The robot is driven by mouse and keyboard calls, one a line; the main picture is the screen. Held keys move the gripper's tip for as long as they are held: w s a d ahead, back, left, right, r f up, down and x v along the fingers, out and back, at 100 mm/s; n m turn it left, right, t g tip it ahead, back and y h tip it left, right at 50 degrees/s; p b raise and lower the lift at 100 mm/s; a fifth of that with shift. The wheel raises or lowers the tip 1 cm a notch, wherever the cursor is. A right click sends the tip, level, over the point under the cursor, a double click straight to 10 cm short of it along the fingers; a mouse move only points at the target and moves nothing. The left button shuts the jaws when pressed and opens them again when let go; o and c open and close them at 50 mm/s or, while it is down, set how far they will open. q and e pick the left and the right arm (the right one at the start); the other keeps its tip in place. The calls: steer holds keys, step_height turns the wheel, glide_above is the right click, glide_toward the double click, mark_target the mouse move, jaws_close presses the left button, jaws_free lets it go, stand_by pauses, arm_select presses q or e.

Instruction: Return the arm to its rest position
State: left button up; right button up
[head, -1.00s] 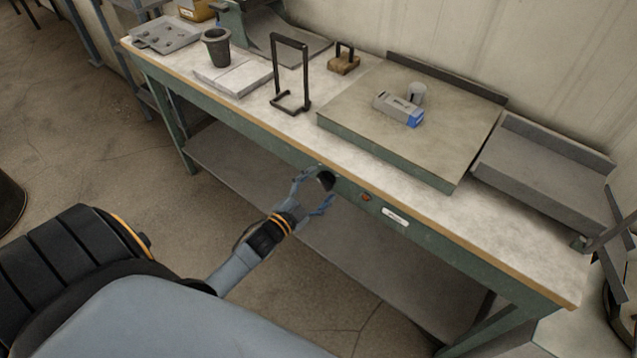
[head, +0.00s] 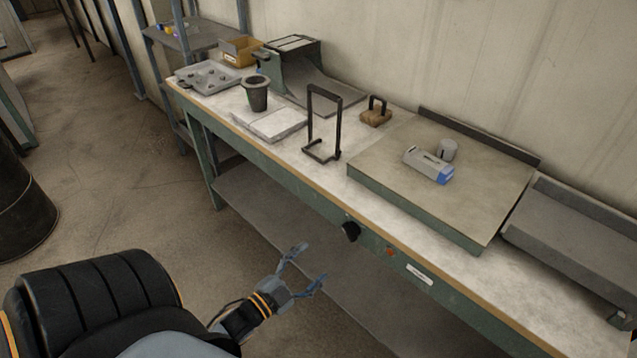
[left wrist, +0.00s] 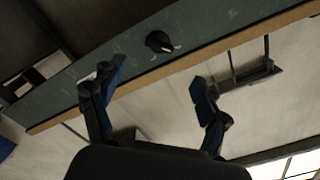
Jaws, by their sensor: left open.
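My left gripper (head: 306,266) is open and empty in the head view. It is in front of the workbench (head: 400,262), below the level of its top and apart from it. In the left wrist view the two fingers of my left gripper (left wrist: 155,88) are spread with nothing between them. Beyond them show the bench's green front edge and a black knob (left wrist: 159,41). The same knob shows on the bench front in the head view (head: 350,231). My right gripper is not in view.
On the bench stand a dark crucible (head: 257,97), a black wire stand (head: 310,120), a wooden block with handle (head: 376,114), and a raised plate (head: 400,190) bearing a grey-and-blue device (head: 428,165). A grey tray (head: 570,222) is at right. A dark barrel (head: 22,200) stands at left. The floor between is clear.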

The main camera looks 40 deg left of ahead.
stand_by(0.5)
arm_select(q)
steer(key=s+d+f+n+g, duration=0.1)
steer(key=s+f+n+g, duration=0.2)
steer(key=f, duration=0.6)
steer(key=s+d+f+n+g+y, duration=0.1)
steer(key=s+d+f+g, duration=0.3)
steer(key=f, duration=0.6)
steer(key=s+a+f+n+g, duration=0.1)
steer(key=s+f+g, duration=0.1)
steer(key=s+f, duration=0.5)
steer(key=s+d+f+n+g, duration=0.1)
steer(key=s+d+f+g, duration=0.2)
steer(key=s+f, duration=0.4)
steer(key=s+d+f+n+g, duration=0.1)
steer(key=s+d+f+g, duration=0.2)
steer(key=s, duration=0.8)
step_height(320, 180, down, 4)
steer(key=shift+f+g, duration=0.1)
steer(key=shift+g, duration=0.9)
